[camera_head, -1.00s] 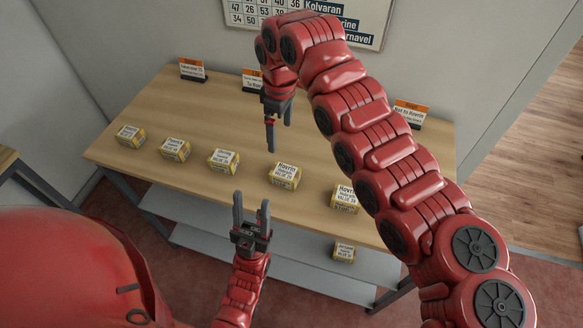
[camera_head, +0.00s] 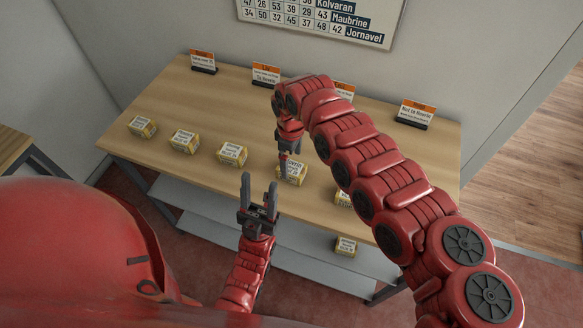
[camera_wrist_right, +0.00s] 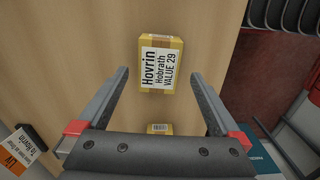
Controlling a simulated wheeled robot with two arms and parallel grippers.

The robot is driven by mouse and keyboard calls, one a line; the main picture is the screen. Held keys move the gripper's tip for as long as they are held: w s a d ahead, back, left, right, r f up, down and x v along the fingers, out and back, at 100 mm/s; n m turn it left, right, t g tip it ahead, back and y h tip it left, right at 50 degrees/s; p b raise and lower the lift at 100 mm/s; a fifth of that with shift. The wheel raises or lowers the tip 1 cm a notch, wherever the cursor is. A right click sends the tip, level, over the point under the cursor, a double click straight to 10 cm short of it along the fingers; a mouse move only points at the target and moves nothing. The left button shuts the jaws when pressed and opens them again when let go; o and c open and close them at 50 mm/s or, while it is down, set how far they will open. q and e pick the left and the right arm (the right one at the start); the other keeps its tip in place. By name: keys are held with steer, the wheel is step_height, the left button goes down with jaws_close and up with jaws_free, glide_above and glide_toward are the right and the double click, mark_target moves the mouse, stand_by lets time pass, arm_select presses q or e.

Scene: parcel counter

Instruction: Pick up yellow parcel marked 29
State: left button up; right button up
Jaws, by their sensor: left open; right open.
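The yellow parcel marked 29 (camera_wrist_right: 161,65) lies on the counter, its white label reading "Hovrin Hobrath VALUE 29". In the right wrist view it shows between and ahead of the fingers of my open right gripper (camera_wrist_right: 160,74). In the head view my right gripper (camera_head: 286,163) hangs at a parcel (camera_head: 296,173) that seems to be the same one, and it partly covers it. I cannot tell whether it touches it. My left gripper (camera_head: 259,183) is open and empty, in front of the counter's near edge.
On the wooden counter (camera_head: 300,216) several similar yellow parcels stand in a row, including a left neighbour (camera_head: 232,154) and a right one (camera_head: 343,200) partly hidden by my arm. Orange-topped signs (camera_head: 266,75) stand along the back.

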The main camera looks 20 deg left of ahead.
mark_target(291, 166)
step_height(291, 166, down, 5)
steer(key=shift+r+p, duration=0.2)
steer(key=shift+p, duration=0.4)
steer(key=shift+w+f, duration=0.1)
steer(key=shift+f, duration=0.05)
steer(key=c, duration=1.5)
steer(key=shift+r, duration=0.2)
